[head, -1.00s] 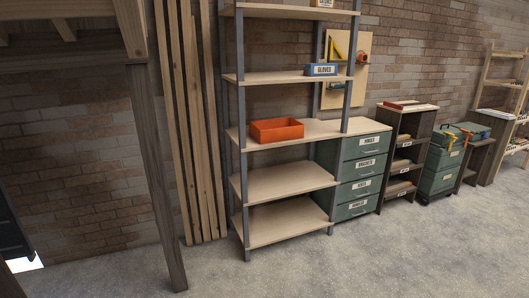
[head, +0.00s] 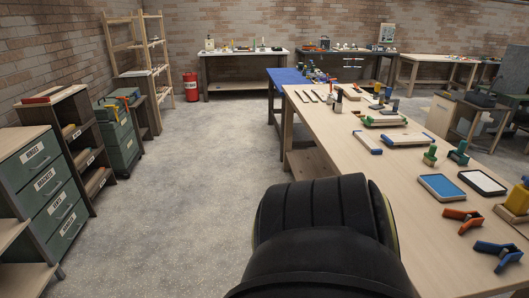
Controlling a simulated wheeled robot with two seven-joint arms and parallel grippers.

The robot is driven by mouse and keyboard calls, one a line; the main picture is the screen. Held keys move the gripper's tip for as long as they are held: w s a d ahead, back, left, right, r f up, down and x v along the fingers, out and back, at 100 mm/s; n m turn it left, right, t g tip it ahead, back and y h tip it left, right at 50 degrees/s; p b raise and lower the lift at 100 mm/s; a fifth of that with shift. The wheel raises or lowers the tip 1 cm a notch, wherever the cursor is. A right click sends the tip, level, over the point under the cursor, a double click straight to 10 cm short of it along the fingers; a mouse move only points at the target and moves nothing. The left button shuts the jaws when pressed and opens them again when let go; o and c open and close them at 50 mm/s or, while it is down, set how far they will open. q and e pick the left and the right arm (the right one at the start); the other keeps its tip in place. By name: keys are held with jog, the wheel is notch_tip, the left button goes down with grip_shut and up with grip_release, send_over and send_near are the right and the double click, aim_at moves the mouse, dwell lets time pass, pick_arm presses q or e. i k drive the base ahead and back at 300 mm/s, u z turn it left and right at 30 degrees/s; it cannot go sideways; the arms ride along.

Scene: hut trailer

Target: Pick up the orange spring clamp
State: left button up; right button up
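An orange spring clamp (head: 463,217) lies on the long wooden table at the right, near its front part. A blue spring clamp (head: 499,252) lies just in front of it, apart from it. Neither of my grippers is in view. A large black rounded form, apparently part of my own arm, fills the bottom middle and covers part of the table's left edge.
The wooden table (head: 405,190) also holds blue and white trays (head: 441,187), a yellow object (head: 517,199) and several small tools. Drawers (head: 45,185), shelves and a green tool chest (head: 117,140) line the left wall. The concrete floor (head: 190,200) between is clear.

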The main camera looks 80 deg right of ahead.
aim_at(468, 223)
jog(key=z, duration=2.55)
jog(key=i, duration=2.25)
jog(key=u, duration=4.35)
